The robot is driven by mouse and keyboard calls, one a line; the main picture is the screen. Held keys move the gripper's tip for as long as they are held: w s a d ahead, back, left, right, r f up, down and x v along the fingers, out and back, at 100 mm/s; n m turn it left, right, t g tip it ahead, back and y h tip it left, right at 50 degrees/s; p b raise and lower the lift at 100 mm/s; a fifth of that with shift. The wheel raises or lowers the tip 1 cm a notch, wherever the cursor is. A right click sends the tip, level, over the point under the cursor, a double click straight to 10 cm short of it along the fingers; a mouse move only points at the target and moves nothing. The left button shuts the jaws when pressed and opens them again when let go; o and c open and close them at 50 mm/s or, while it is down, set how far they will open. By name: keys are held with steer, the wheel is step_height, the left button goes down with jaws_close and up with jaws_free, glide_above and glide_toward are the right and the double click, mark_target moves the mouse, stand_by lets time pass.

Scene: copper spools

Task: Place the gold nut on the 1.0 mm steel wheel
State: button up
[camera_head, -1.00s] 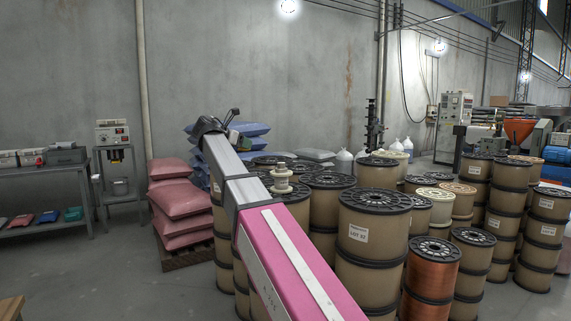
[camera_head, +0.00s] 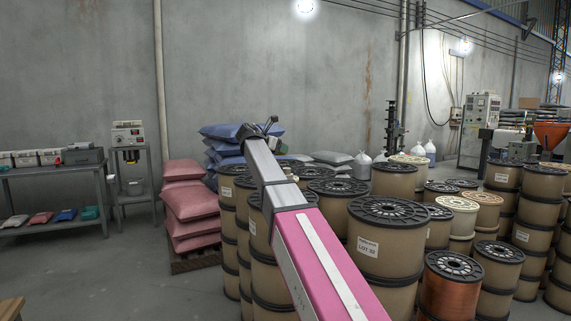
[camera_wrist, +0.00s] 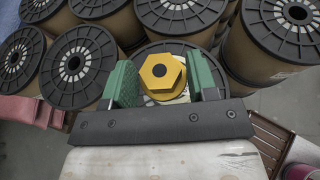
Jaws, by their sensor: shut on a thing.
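The gold hexagonal nut (camera_wrist: 162,74) with a dark centre hole is between the green fingers of my gripper (camera_wrist: 163,82) in the wrist view. My gripper is shut on it. A pale cream piece (camera_wrist: 181,97) shows just below the nut; I cannot tell what it is. In the head view my gripper (camera_head: 272,124) is at the far end of the arm, above the spools near the blue sacks, and the nut cannot be made out. No 1.0 mm steel wheel can be picked out by its label in either view.
Many tan spools with black flanges (camera_head: 388,213) crowd the right, with a copper spool (camera_head: 450,290) in front. Black-flanged spools (camera_wrist: 75,62) surround the gripper in the wrist view. Pink sacks (camera_head: 190,205) and blue sacks (camera_head: 225,140) stand left. A grey bench (camera_head: 50,172) is farther left.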

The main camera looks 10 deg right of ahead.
mark_target(285, 169)
steer(key=x, duration=0.4)
steer(key=shift+s+f, duration=0.1)
steer(key=shift+f, duration=2.15)
steer(key=o, duration=1.1)
steer(key=shift+f, duration=0.1)
steer(key=shift+c, duration=0.2)
steer(key=v, duration=1.2)
steer(key=shift+s, duration=0.1)
